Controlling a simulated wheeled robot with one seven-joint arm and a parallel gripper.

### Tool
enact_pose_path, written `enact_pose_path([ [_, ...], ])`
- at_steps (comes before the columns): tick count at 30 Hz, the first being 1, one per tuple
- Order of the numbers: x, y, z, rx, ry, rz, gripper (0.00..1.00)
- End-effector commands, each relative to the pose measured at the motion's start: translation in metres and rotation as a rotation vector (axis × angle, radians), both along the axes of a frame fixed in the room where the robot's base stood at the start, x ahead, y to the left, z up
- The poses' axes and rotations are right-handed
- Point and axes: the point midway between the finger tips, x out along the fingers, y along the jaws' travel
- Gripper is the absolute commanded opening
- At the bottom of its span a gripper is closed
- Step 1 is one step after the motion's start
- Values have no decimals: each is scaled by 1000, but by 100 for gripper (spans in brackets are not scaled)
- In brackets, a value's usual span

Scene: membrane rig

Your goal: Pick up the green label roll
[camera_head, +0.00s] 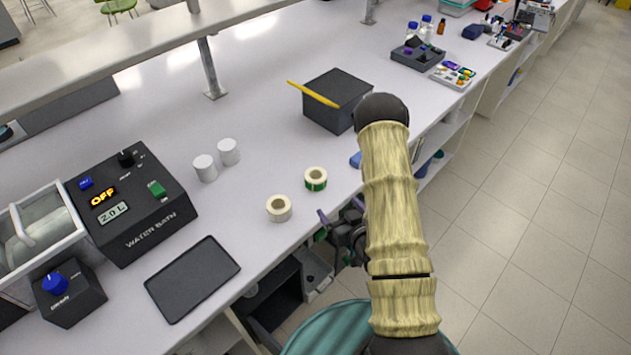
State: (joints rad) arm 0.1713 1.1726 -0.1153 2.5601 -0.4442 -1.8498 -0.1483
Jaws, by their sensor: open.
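The green label roll (316,180) is a short cream roll with a green band round its side. It lies flat on the white bench near the front edge. A plain cream roll (279,208) lies just left of it and nearer the edge, a small gap apart. My gripper (320,226) is open and empty. In the picture it is below the green roll, at the bench's front edge, and not touching it. My arm covers part of the bench edge to the right.
A black box (337,101) with a yellow stick across its top stands behind the rolls. Two white cylinders (217,160) stand to the left, near the water bath (131,203). A dark flat pad (193,279) lies at the front left. A blue item (355,160) is partly hidden by my arm.

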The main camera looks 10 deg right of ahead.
Motion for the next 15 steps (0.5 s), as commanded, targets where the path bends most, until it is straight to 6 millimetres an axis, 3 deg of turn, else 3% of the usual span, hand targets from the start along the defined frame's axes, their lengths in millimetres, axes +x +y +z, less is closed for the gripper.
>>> enact_pose_path([
  [15,42,8,-17,-1,-3,1,86],
])
